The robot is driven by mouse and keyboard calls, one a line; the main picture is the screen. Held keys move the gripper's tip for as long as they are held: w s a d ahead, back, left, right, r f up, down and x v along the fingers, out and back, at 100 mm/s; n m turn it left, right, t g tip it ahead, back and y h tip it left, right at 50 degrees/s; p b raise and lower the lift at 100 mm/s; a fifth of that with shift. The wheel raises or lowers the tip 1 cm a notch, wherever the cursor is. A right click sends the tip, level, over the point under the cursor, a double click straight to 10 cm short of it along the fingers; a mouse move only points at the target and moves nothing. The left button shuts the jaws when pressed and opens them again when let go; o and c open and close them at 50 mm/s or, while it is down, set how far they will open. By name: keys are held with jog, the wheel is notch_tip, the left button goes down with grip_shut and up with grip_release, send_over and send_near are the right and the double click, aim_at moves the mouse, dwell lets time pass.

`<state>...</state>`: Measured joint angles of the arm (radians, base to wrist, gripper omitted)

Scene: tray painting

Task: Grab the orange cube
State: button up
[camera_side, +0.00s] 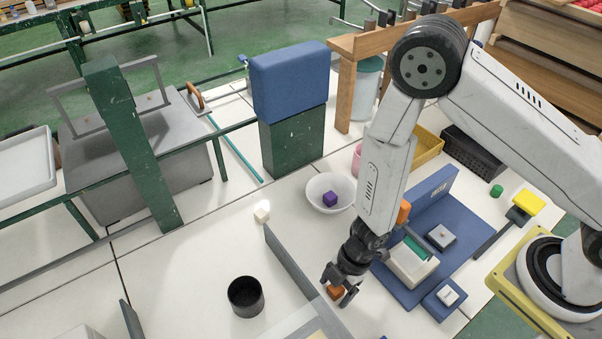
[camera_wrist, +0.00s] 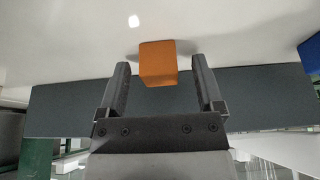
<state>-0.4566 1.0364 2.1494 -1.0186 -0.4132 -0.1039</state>
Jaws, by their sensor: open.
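In the wrist view the orange cube (camera_wrist: 158,63) is between and slightly beyond the tips of the two dark fingers. My gripper (camera_wrist: 158,78) is open there, with a visible gap on each side of the cube.
A black cup (camera_side: 245,297) stands to the left. A white bowl (camera_side: 331,190) holds a purple cube (camera_side: 330,199). A blue fixture (camera_side: 458,222) is close on the right. A grey upright strip (camera_side: 290,262) runs beside the gripper.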

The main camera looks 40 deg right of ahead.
dwell(0.3)
grip_shut()
jog(key=shift+r, duration=0.15)
notch_tip(320, 180, up, 18)
dwell(1.4)
dwell(1.1)
